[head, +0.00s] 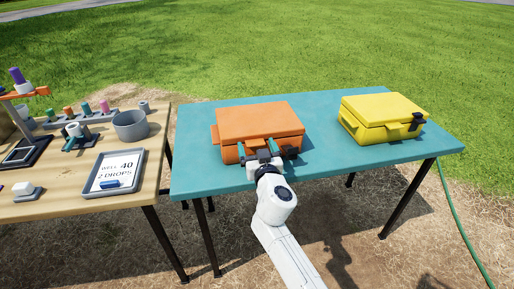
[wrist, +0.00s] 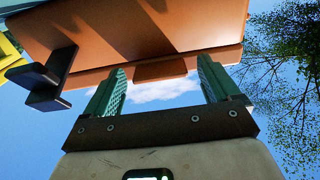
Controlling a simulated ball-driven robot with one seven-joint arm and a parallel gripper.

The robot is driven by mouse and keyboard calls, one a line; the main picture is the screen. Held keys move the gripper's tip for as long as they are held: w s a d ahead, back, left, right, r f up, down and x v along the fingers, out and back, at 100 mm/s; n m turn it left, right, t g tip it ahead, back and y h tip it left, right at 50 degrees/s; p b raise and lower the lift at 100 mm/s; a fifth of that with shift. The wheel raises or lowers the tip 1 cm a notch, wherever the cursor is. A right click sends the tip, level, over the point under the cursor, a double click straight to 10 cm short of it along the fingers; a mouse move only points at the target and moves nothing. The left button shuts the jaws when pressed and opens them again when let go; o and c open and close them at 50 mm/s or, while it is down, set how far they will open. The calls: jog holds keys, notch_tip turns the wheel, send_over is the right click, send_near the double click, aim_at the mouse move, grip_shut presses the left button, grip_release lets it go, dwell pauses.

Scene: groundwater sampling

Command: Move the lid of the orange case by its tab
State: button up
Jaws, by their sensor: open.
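The orange case (head: 260,120) lies on the teal table, and its lid looks shut. My gripper (head: 265,153) is at its front side, with its two teal fingers apart and nothing held. In the wrist view the orange case (wrist: 190,25) fills the top, seen from a low angle. A small orange tab (wrist: 160,71) on its edge shows between the fingertips of my gripper (wrist: 163,68), with gaps on both sides. A dark latch (wrist: 45,85) sticks out at the left there. My gripper hides part of the case's front in the head view.
A yellow case (head: 383,117) with a dark latch stands to the right on the teal table (head: 330,162). The wooden table (head: 80,207) at the left holds a grey tray (head: 113,172), a grey bowl (head: 130,125) and several small bottles. Teal tabletop is bare between the two cases.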

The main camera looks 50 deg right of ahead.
jog(key=c, duration=1.5)
jog(key=shift+r, duration=0.15)
